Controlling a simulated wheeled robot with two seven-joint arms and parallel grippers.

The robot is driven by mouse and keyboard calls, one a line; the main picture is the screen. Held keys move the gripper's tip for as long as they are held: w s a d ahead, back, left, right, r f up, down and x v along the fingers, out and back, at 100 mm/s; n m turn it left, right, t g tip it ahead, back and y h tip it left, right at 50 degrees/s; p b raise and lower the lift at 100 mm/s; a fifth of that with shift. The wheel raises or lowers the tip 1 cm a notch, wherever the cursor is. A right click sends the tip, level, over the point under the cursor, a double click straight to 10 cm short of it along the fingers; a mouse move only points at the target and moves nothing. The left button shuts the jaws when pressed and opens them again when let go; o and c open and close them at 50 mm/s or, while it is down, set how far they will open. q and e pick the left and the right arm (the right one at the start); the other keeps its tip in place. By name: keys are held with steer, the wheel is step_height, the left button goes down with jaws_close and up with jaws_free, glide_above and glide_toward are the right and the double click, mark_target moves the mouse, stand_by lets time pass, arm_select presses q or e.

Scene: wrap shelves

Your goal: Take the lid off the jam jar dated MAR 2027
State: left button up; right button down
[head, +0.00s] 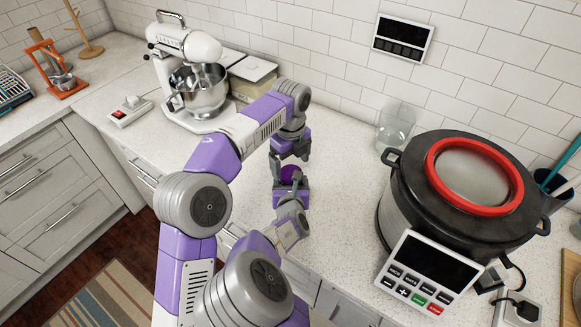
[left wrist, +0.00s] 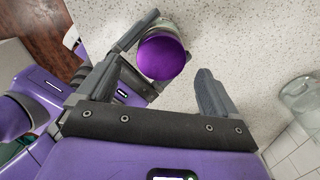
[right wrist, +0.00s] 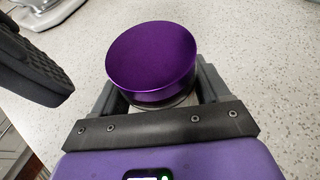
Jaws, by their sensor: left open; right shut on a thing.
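A jam jar with a purple lid (head: 290,174) is held upright in my right gripper (head: 291,190), low over the counter. The lid fills the middle of the right wrist view (right wrist: 150,55), seated on the jar, with my right fingers on either side below it. My left gripper (head: 291,156) is open just above the jar. In the left wrist view the lid (left wrist: 162,57) lies between and beyond the left fingers, not gripped. The jar body is mostly hidden and no date can be read.
A large dark cooker (head: 395,205) with a red-ringed lid stands to the right, with a clear glass jar (head: 396,128) behind. A white stand mixer (head: 190,50) and a small scale-like device (head: 130,111) are at the left. The counter around the grippers is clear.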

mark_target(291, 172)
arm_select(q)
steer(key=shift+r, duration=0.8)
steer(key=r+m, duration=0.2)
steer(key=m, duration=0.1)
steer(key=shift+d+m, duration=0.2)
steer(key=shift+m, duration=0.1)
steer(key=shift+a+r+m, duration=0.15)
steer(key=shift+r+m, duration=0.35)
steer(key=shift+m, duration=0.5)
steer(key=shift+f, duration=3.85)
steer(key=shift+c, duration=0.5)
steer(key=c, duration=1)
steer(key=n, duration=0.6)
steer(key=shift+n, duration=0.3)
steer(key=shift+w, duration=0.1)
